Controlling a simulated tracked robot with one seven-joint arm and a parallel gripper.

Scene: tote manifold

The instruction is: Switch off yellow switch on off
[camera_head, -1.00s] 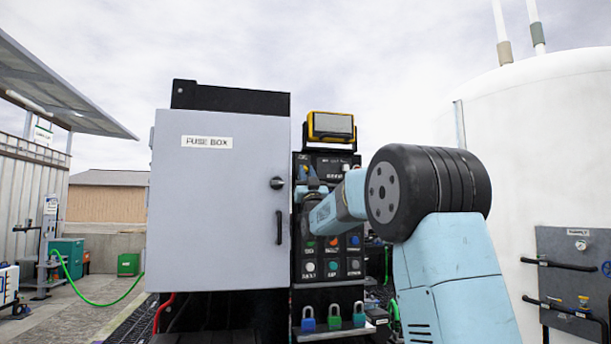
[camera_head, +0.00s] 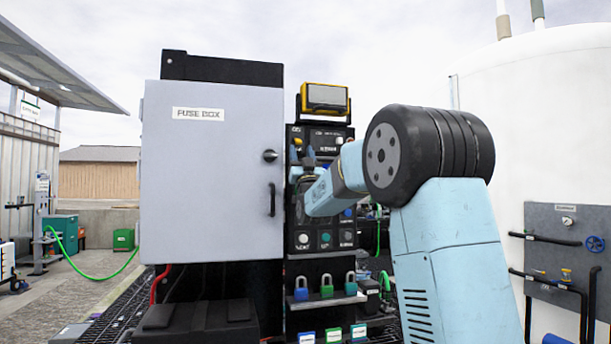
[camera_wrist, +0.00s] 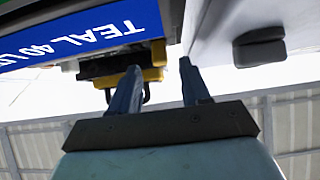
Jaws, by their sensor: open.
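The black control panel (camera_head: 297,218) stands right of the fuse box in the head view. A small yellow part (camera_head: 297,142), which looks like the yellow switch, sits near the panel's upper left; its on or off position is too small to read. My arm reaches across the panel and covers its middle. My gripper is mostly hidden there by the arm and panel clutter. In the wrist view my gripper (camera_wrist: 160,67) is open, with nothing between its two blue fingers. A yellow and black object (camera_wrist: 122,66) shows behind the left finger; I cannot tell whether they touch.
The grey fuse box (camera_head: 212,185) with its door handle stands close left of my arm. A yellow-framed lamp (camera_head: 325,97) tops the panel. A white tank (camera_head: 540,130) stands to the right.

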